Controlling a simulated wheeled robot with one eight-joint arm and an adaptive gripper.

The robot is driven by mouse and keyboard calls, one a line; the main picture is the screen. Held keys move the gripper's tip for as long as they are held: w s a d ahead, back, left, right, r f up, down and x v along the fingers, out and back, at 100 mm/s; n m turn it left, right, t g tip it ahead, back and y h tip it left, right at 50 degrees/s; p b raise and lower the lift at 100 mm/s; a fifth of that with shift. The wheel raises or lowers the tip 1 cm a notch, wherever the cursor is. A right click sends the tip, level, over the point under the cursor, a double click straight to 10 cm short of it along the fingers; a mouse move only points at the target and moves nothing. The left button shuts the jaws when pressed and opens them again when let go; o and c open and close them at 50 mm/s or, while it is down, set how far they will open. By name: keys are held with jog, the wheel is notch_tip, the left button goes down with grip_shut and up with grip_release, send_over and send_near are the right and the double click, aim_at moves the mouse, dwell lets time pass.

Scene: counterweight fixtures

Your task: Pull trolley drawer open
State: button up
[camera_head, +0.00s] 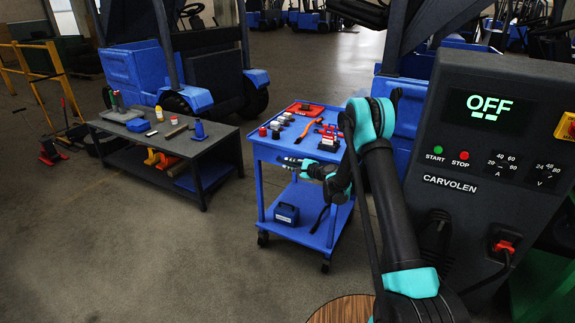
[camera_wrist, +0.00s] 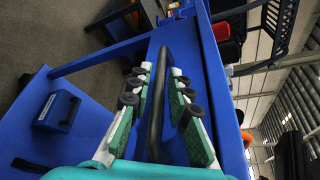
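The blue trolley (camera_head: 262,190) stands in the middle of the head view, its top loaded with tools. In the wrist view a long black bar handle (camera_wrist: 155,120) runs along the blue drawer front (camera_wrist: 185,42). The drawer looks closed, flush with the trolley's side. My gripper (camera_wrist: 161,72) is open, with its green-padded fingers on either side of the handle and visible gaps between pads and bar. In the head view my gripper (camera_head: 290,162) is at the trolley's upper side, just below the top. My arm hides part of that side, and the handle cannot be made out there.
The trolley's lower shelf (camera_head: 290,232) carries a dark blue box (camera_head: 286,213). A dark low workbench (camera_head: 205,165) with tools stands to the left. A black Carvolen cabinet (camera_head: 480,220) stands close on the right. The floor in front of the trolley is clear.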

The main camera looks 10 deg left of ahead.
jog(key=shift+w+a+f, duration=0.1)
jog(key=shift+w+a, duration=0.3)
jog(key=shift+a, duration=0.1)
grip_shut()
